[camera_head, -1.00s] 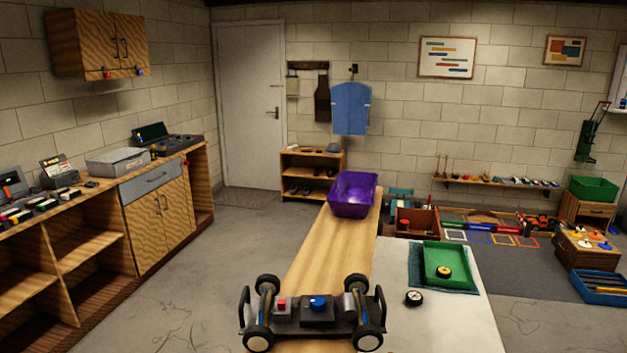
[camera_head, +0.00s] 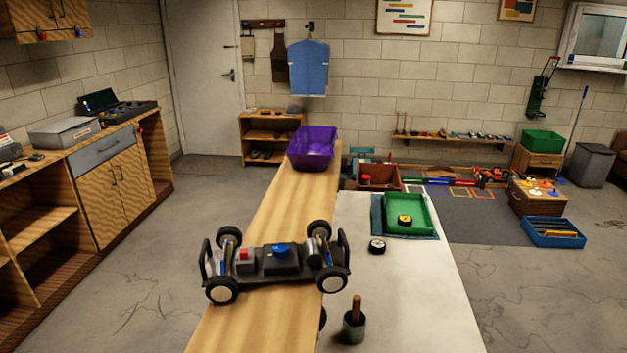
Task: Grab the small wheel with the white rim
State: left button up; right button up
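A small black wheel with a white rim (camera_head: 377,246) lies on the white tabletop (camera_head: 415,290), in front of the green tray (camera_head: 425,214) and apart from it. A similar small wheel with a yellow rim (camera_head: 404,221) lies inside the green tray. The car chassis (camera_head: 280,264) stands on the wooden surface to the left, with larger black wheels with pale hubs fitted at its corners. Neither of my grippers is in view.
A dark cup with a wooden handle in it (camera_head: 354,322) stands near the front of the white tabletop. A purple bin (camera_head: 311,147) sits at the far end of the wooden surface (camera_head: 290,205). The white tabletop right of the small wheel is clear.

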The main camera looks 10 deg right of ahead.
aim_at(376, 246)
jog(key=k+l, duration=0.1)
jog(key=l, duration=0.65)
jog(key=k+l+u, duration=0.1)
jog(key=l, duration=0.25)
jog(key=l+u, duration=0.15)
jog(key=l, duration=0.25)
jog(key=k+l+u, duration=0.1)
jog(key=l, duration=0.3)
jog(key=k+l+u, duration=0.15)
jog(key=l, duration=0.25)
jog(key=l+u, duration=0.1)
jog(key=l, duration=0.35)
jog(key=k+l+u, duration=0.15)
jog(key=l, duration=0.2)
jog(key=i+l+u, duration=0.1)
jog(key=l+u, duration=0.3)
jog(key=l, duration=0.75)
jog(key=k+l+u, duration=0.1)
jog(key=l+u, duration=0.25)
jog(key=l, duration=0.75)
jog(key=l+u, duration=0.2)
jog(key=l, duration=0.9)
jog(key=l+u, duration=0.2)
jog(key=l, duration=0.85)
jog(key=k, duration=0.05)
